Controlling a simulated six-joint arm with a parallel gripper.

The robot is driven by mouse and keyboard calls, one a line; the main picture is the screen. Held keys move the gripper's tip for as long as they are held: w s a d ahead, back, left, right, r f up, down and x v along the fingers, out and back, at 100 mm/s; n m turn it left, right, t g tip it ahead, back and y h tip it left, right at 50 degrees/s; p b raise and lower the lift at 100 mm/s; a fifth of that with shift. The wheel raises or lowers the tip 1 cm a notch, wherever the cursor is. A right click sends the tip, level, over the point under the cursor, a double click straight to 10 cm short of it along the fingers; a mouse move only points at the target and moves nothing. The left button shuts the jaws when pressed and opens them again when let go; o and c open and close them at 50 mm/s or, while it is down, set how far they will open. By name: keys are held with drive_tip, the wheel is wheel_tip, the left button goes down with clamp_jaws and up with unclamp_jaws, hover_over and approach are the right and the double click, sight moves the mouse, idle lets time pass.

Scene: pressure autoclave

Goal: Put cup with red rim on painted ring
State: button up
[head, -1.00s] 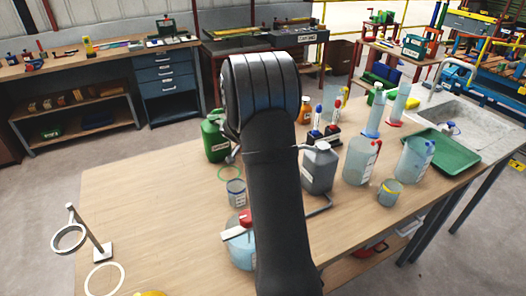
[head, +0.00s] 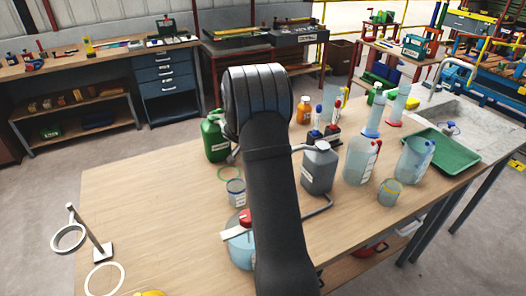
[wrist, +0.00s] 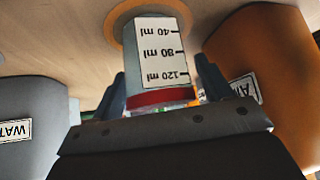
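The cup with a red rim (wrist: 160,60) shows in the wrist view, with a white millilitre scale on its side. Its far end lies against an orange ring (wrist: 116,30) on the table; I cannot tell if it touches the table. The fingers of my gripper (wrist: 163,85) stand on both sides of the cup, near its red rim; firm contact is not clear. In the head view my arm hides the gripper and this cup. A white painted ring (head: 88,282) lies at the table's front left, and a green ring (head: 229,171) farther back.
A grey bottle (wrist: 35,115) and an orange bottle (wrist: 265,55) flank the cup closely. A ring stand (head: 103,250) rises behind the white ring. A blue-rimmed cup (head: 236,192), a yellow-rimmed cup (head: 389,192) and a grey jug (head: 318,170) stand nearby. The table's left middle is clear.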

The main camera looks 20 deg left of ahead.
drive_tip(key=shift+s+a+r, duration=0.1)
drive_tip(key=shift+r, duration=0.25)
drive_tip(key=v, duration=0.5)
drive_tip(key=shift+s, duration=0.1)
drive_tip(key=shift+f, duration=0.15)
drive_tip(key=x, duration=0.5)
drive_tip(key=shift+w+f, duration=0.1)
drive_tip(key=shift+w, duration=0.15)
drive_tip(key=shift+s+d+r, duration=0.4)
drive_tip(key=shift+s+r, duration=0.4)
drive_tip(key=shift+r, duration=0.05)
drive_tip(key=shift+o, duration=0.2)
